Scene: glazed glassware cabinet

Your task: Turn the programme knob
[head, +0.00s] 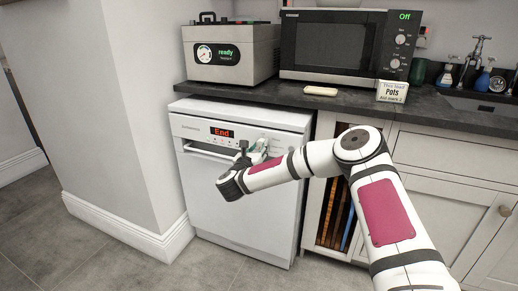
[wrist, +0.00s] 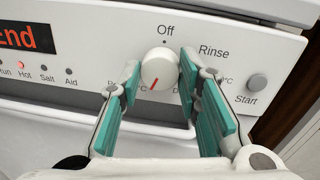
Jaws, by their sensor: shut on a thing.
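The programme knob (wrist: 159,70) is a round white dial on the panel of the white dishwasher (head: 250,200). In the wrist view its red pointer line points down and slightly left. "Off" is printed above it and "Rinse" to its upper right; my fingers partly hide the lower labels. My gripper (wrist: 160,78) has its teal-padded fingers on the left and right of the knob and is shut on it. In the head view my gripper (head: 256,151) is at the panel, and the knob is hidden behind it.
The red display (head: 222,132) reads "End"; the light above "Hot" is lit. A Start button (wrist: 257,82) is right of the knob. The dishwasher's handle (head: 207,153) is below the display. The worktop above holds a microwave (head: 335,45) and a metal appliance (head: 230,55).

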